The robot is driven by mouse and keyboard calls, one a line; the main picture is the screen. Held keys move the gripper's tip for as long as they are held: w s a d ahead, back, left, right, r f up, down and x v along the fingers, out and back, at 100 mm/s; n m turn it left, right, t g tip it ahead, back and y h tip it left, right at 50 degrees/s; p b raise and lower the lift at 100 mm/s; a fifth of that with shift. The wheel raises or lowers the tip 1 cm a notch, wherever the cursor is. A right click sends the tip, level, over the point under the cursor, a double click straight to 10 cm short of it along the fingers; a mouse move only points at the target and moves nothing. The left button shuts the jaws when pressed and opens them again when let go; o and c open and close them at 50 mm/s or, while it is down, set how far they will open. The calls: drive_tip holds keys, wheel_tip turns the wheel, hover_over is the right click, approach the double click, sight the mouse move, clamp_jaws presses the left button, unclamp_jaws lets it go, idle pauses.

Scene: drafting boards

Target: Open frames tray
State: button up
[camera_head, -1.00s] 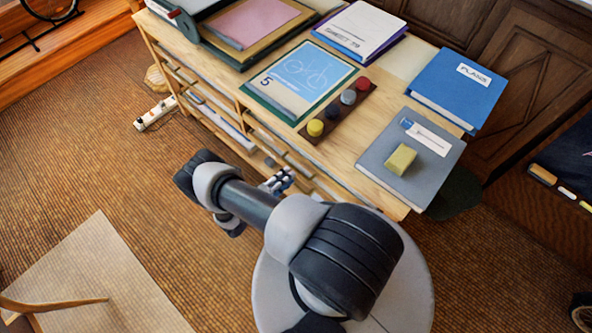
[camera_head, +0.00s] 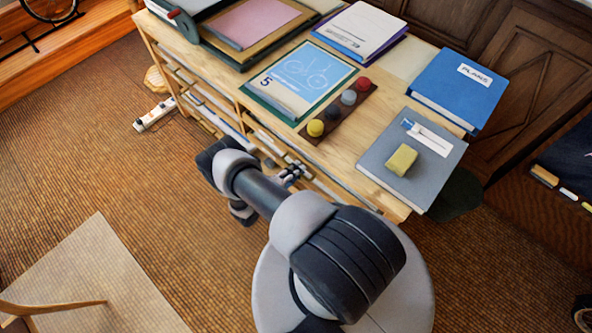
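A light wooden flat-file cabinet (camera_head: 400,205) stands in front of me, with several shallow trays (camera_head: 215,118) stacked in its open front. Which of them is the frames tray I cannot tell, as no label is readable. My gripper (camera_head: 291,174) is close to the right-hand column of trays, near the front of the cabinet. My arm hides part of it and the lower trays on that side. I cannot tell whether its fingers are open or touching a tray.
The cabinet top holds a blue binder (camera_head: 459,88), a grey folder (camera_head: 412,157) with a yellow block (camera_head: 401,160), a bicycle print (camera_head: 303,76) and a dark strip of paint pots (camera_head: 340,112). A power strip (camera_head: 154,114) lies on the floor left.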

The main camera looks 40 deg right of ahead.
clamp_jaws()
drive_tip(key=shift+a, duration=0.1)
idle(0.3)
